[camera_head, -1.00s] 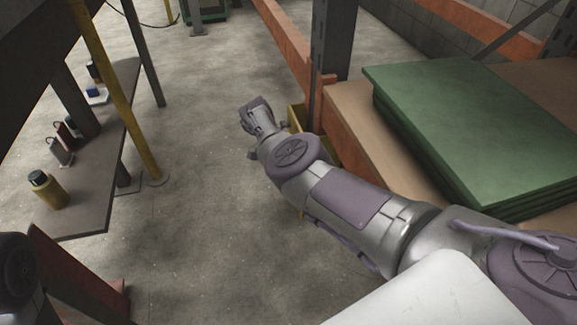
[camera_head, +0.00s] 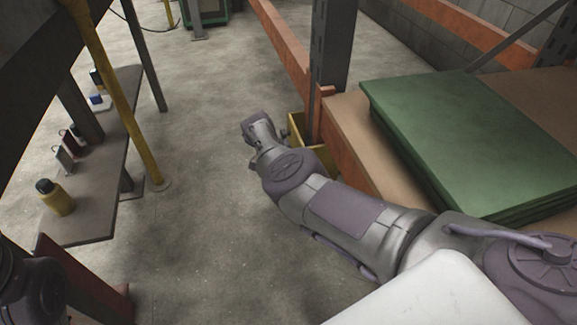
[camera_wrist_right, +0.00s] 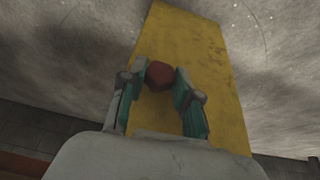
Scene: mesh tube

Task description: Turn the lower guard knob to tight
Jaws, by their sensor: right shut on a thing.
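A red knob (camera_wrist_right: 160,74) stands out from a tall yellow guard (camera_wrist_right: 205,55) in the right wrist view. My right gripper (camera_wrist_right: 162,88) has its fingers on both sides of the knob and is shut on it. Which way the knob is turned cannot be made out. In the head view, my right arm reaches down beside the yellow guard (camera_head: 297,124) at the foot of the rack post; the arm covers part of the guard, and the knob is hidden. Only a part of my left arm shows at the lower left, without its gripper.
A dark rack post (camera_head: 331,55) rises beside the guard. Green sheets (camera_head: 470,130) lie on a brown board on the right. A grey bench (camera_head: 105,205) with a yellow bottle (camera_head: 58,201) stands on the left. Concrete floor (camera_head: 205,200) is open between them.

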